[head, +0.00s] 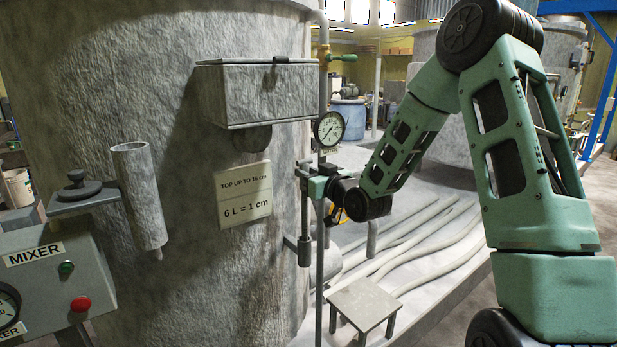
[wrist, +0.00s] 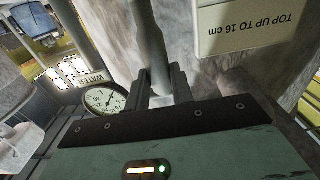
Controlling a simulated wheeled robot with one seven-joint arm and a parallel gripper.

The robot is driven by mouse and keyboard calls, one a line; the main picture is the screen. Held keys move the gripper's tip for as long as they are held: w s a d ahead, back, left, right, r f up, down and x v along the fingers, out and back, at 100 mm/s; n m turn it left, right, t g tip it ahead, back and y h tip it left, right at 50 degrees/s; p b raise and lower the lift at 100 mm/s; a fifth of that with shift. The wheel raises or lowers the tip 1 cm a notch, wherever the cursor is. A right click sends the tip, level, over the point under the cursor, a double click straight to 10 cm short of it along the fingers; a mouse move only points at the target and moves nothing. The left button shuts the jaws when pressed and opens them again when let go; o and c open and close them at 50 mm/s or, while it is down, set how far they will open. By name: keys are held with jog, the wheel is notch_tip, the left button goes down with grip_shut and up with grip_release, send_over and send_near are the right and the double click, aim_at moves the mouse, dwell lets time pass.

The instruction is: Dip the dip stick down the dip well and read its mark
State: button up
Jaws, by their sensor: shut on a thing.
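My gripper (head: 308,178) is beside the big stone-grey tank, just below the gauge. In the wrist view its two dark fingers (wrist: 161,82) are shut on a grey round rod (wrist: 152,40), which looks like the dip stick. In the head view a slim upright rod (head: 305,212) hangs below the fingers. Its lower part meets a short dark tube (head: 304,252) on a side bracket, which looks like the dip well. I cannot tell how far the rod is inside it. No mark can be read on the rod.
A thin vertical pipe with a dial gauge (head: 329,129) runs close to my gripper. A sign (head: 245,194) reads "TOP UP TO 16 cm, 6 L = 1 cm". A box (head: 262,92) juts from the tank above. A mixer panel (head: 55,265), slanted tube (head: 140,198) and low stool (head: 364,304) stand nearby.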

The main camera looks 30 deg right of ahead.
notch_tip(320, 180, up, 8)
jog(key=p, duration=0.4)
jog(key=shift+r, duration=0.15)
dwell(0.7)
dwell(0.5)
